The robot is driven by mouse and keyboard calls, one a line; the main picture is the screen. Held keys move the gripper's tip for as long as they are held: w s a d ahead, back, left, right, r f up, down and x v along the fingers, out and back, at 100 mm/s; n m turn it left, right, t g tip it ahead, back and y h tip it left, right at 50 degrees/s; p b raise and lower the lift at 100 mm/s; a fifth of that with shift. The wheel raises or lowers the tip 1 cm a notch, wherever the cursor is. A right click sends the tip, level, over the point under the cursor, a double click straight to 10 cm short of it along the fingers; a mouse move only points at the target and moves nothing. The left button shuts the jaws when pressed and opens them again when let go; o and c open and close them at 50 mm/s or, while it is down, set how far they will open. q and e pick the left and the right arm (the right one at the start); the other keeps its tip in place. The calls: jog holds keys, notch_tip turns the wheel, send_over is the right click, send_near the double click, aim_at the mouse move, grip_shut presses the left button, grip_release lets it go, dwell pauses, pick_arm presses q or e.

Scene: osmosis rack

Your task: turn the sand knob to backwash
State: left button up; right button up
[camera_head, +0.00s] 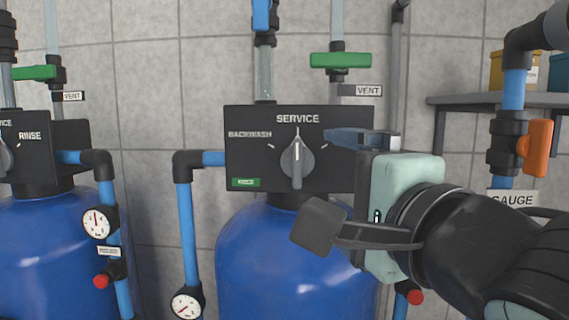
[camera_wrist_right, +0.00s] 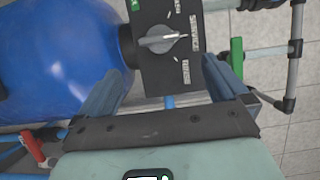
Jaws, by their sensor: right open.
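A grey knob (camera_head: 297,160) sits on a black panel (camera_head: 245,165) in the middle of the head view. Its white pointer line stands upright, toward SERVICE. BACKWASH is printed to its upper left; the panel's right part is hidden behind my right gripper. The small green tag is too small to read, so I cannot confirm this is the sand knob. My right gripper (camera_head: 322,182) is open and empty, just right of the knob and apart from it. In the right wrist view the knob (camera_wrist_right: 165,39) lies beyond the open fingers, roughly between them. My left gripper is not in view.
A blue tank (camera_head: 265,255) stands under the panel. A second panel (camera_head: 45,155) with a knob is at the left. Blue pipes (camera_head: 187,220), pressure gauges (camera_head: 186,304), green valve handles (camera_head: 340,60) and an orange handle (camera_head: 538,147) surround it. A shelf (camera_head: 465,99) is at the right.

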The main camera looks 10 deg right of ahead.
aim_at(301, 165)
jog(key=w, duration=0.3)
jog(key=w+p, duration=0.1)
jog(key=w, duration=0.3)
jog(key=w+a+p, duration=0.1)
jog(key=w, duration=0.3)
jog(key=shift+a, duration=0.1)
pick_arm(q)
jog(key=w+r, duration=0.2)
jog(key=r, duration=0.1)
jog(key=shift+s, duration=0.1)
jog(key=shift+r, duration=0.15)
pick_arm(e)
jog(key=c, duration=1)
